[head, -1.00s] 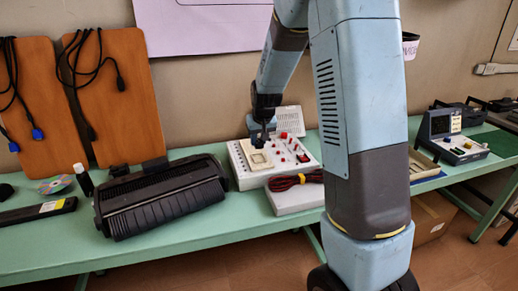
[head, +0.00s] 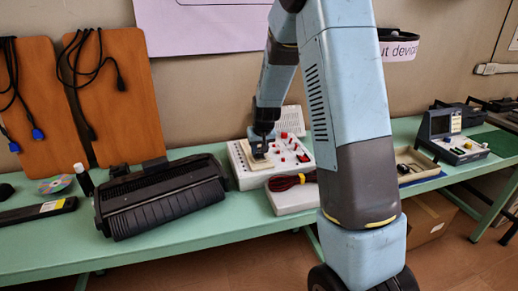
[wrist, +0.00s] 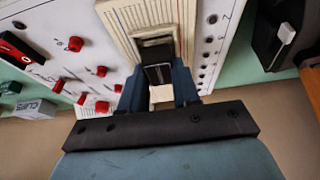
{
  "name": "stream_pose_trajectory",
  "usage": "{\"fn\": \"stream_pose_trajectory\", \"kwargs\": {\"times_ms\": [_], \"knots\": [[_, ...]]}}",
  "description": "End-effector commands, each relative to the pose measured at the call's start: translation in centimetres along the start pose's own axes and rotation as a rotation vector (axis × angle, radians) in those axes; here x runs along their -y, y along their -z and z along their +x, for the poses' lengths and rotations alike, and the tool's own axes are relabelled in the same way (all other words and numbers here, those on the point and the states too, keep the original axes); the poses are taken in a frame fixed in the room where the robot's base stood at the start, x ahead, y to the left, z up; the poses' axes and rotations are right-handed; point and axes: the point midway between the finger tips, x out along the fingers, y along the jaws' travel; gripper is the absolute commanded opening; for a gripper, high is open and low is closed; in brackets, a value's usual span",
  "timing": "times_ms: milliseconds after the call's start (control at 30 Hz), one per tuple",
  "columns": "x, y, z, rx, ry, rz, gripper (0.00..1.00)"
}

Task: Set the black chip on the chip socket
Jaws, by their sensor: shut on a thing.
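My gripper (head: 260,151) points down at the cream chip socket (head: 249,165) on a white board with red knobs. In the wrist view, the blue fingers of my gripper (wrist: 159,88) are shut on the black chip (wrist: 159,73). The chip is over the middle of the socket, whose cream, lined surface (wrist: 122,18) shows around it. I cannot tell whether the chip touches the socket, as the fingers hide its lower part. In the head view the gripper mostly hides the chip.
The white board (head: 242,178) stands on a green bench (head: 190,232). A black roller device (head: 165,200) is close on its left. Red and black cables (head: 290,181) lie on a white box in front. A grey instrument (head: 450,140) stands far right.

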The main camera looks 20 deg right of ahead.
Motion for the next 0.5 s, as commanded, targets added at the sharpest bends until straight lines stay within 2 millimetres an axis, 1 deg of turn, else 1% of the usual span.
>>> {"fn": "stream_pose_trajectory", "kwargs": {"times_ms": [467,500], "knots": [[-0.06,-0.36,0.88,0.000,0.000,0.001,0.00],[-0.07,-0.37,0.88,0.000,0.000,0.001,0.33]]}}
